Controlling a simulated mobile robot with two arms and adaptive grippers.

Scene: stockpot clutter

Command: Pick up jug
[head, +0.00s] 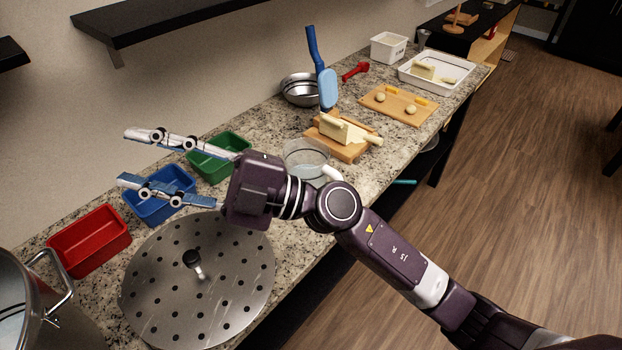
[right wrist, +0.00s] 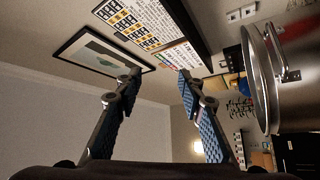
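The jug is most likely the clear, round vessel (head: 303,160) with a pale handle on the counter. It stands upright behind my right forearm, which hides part of its lower side. My right gripper (head: 126,157) is to the left of it, pointing left, away from the jug. Its two fingers are wide apart with nothing between them. The right wrist view also shows the fingers (right wrist: 160,77) open and empty, facing the wall; the jug is not in that view. My left gripper is not in view.
A perforated steel disc (head: 165,300) and a stockpot (head: 15,275) are at the lower left. Red (head: 90,262), blue (head: 140,222) and green (head: 222,176) bins line the wall. A wooden board (head: 350,155), steel bowl (head: 297,97) and blue-handled tool (head: 327,90) stand near the vessel.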

